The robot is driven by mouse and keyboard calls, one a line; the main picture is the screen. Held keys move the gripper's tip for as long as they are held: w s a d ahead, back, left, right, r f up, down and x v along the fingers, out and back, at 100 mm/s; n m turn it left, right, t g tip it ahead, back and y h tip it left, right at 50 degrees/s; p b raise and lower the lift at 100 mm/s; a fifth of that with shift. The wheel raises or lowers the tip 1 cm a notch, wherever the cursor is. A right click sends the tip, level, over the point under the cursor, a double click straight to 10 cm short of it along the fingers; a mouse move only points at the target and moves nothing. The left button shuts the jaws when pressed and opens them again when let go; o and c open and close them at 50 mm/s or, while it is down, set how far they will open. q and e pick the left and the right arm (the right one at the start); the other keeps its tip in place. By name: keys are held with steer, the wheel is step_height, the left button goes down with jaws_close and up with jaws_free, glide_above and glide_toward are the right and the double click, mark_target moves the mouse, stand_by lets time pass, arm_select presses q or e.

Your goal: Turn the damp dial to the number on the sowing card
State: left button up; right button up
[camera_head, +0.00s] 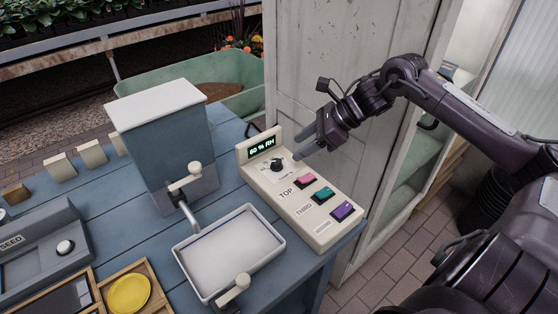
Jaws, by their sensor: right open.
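A cream control box (312,222) lies on the blue table. Its small display (262,147) reads "60 % RH" in green. Below the display is the black damp dial (277,165) on a pale plate. Pink, teal and purple buttons sit farther along the box, with "TOP" and "THIRD" labels beside them. My right gripper (299,147) reaches in from the right, open and empty, its fingers just right of and above the dial; I cannot tell if they touch it. I cannot make out a sowing card. My left gripper is not in view.
A grey-blue box with a white lid (158,108) and a white tray (230,252) stand left of the control box. A seed device (40,250) and a yellow disc (129,293) are at lower left. A pale door (345,60) rises close behind my right gripper.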

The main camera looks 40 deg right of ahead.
mark_target(278, 161)
steer(key=shift+w+a, duration=0.1)
steer(key=shift+a, duration=0.25)
steer(key=shift+w+a+f+p, duration=0.15)
steer(key=shift+a+f+p, duration=0.15)
steer(key=shift+p, duration=0.1)
steer(key=p+x, duration=0.1)
steer(key=x, duration=0.3)
steer(key=shift+w+a+f, duration=0.1)
steer(key=shift+w+f, duration=0.15)
steer(key=shift+f, duration=0.1)
steer(key=shift+w+a+f, duration=0.2)
steer(key=shift+a+f, duration=0.15)
steer(key=shift+f, duration=0.15)
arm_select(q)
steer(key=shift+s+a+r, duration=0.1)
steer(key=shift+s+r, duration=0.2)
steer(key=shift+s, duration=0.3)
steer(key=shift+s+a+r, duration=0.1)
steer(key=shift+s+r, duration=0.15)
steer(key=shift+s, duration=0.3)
arm_select(e)
steer(key=c, duration=0.9)
steer(key=shift+c, duration=0.2)
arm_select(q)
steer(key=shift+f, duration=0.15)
